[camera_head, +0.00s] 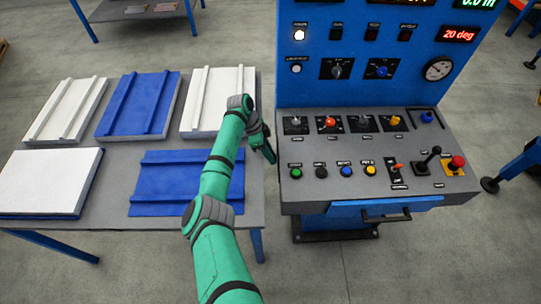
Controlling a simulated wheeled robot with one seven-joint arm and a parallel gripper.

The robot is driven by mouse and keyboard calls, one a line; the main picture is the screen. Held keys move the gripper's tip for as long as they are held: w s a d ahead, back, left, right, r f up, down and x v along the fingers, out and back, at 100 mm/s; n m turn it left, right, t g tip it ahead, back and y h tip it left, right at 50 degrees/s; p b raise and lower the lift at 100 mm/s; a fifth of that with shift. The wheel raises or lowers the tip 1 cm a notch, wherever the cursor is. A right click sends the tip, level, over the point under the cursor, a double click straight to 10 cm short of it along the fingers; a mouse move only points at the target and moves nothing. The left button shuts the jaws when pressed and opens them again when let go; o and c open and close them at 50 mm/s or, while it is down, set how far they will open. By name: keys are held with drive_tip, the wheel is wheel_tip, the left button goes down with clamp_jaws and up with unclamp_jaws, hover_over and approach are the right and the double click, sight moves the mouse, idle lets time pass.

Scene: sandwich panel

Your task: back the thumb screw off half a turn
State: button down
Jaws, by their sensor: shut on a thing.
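My gripper (269,153) is at the end of my green arm, beside the left edge of the control desk (330,190). It points down and to the right, in the gap between the desk and the grey table. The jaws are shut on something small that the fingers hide. I cannot make out a thumb screw in this view, nor how far one is turned.
The desk carries several knobs, coloured buttons, a black lever (431,156) and a red mushroom button (456,162). A blue upright panel (375,95) stands behind it. The grey table (115,180) at left holds several white and blue panels.

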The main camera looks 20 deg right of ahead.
drive_tip(key=shift+g, duration=0.3)
drive_tip(key=c, duration=1.6)
unclamp_jaws()
drive_tip(key=shift+o, duration=0.2)
drive_tip(key=v, duration=1.1)
drive_tip(key=shift+f, duration=0.1)
